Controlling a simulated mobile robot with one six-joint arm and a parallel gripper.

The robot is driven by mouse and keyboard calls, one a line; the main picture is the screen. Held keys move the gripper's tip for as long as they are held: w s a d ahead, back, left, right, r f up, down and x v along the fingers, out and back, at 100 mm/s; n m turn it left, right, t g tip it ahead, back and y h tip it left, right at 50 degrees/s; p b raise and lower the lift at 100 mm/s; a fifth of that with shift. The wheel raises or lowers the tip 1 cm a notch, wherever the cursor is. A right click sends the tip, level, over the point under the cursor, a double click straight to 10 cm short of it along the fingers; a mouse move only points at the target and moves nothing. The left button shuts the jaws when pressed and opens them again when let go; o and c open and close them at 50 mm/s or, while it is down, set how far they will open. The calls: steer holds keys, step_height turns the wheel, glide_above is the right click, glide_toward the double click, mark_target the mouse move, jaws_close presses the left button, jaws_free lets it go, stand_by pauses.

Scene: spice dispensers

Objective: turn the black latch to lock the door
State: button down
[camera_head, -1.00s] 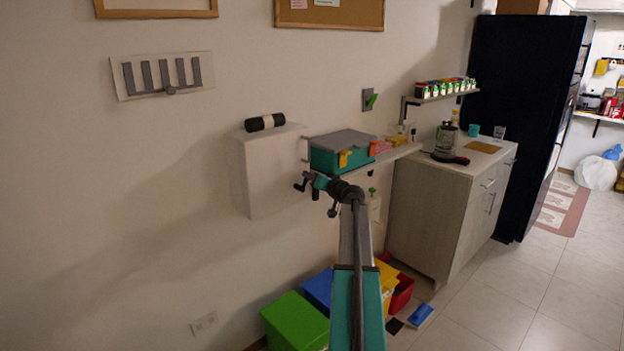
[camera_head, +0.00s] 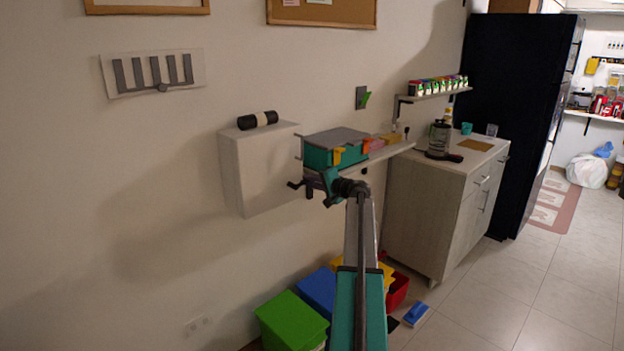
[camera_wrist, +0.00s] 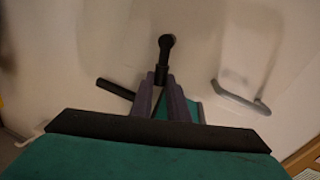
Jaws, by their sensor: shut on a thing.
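The black latch (camera_wrist: 165,52) shows in the wrist view on a pale panel. It has a rounded far end, and its stem runs down between my fingertips. My gripper (camera_wrist: 164,100) is shut on this latch, with dark grey-purple fingers on either side of it. A black bar (camera_wrist: 115,88) sticks out to the left of the fingers; I cannot tell whether it is part of the latch. In the head view my gripper (camera_head: 314,182) is at the right side of the white wall cabinet (camera_head: 250,170), below the teal box. The latch is too small to make out clearly there.
A grey handle (camera_wrist: 240,97) is right of my fingers. A teal box (camera_head: 322,156) stands on the wall shelf (camera_head: 388,153) close above my gripper. A black roll (camera_head: 257,121) lies on the cabinet. Green (camera_head: 288,322) and blue (camera_head: 318,290) bins stand below on the floor.

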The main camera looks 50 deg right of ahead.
steer(key=shift+f+m+y, duration=0.6)
steer(key=shift+f+m, duration=0.2)
steer(key=shift+m, duration=0.4)
steer(key=shift+a+f, duration=0.1)
steer(key=c, duration=1.7)
jaws_free()
steer(key=shift+w, duration=0.1)
steer(key=b+v, duration=0.2)
steer(key=v, duration=1.2)
steer(key=shift+w, duration=0.1)
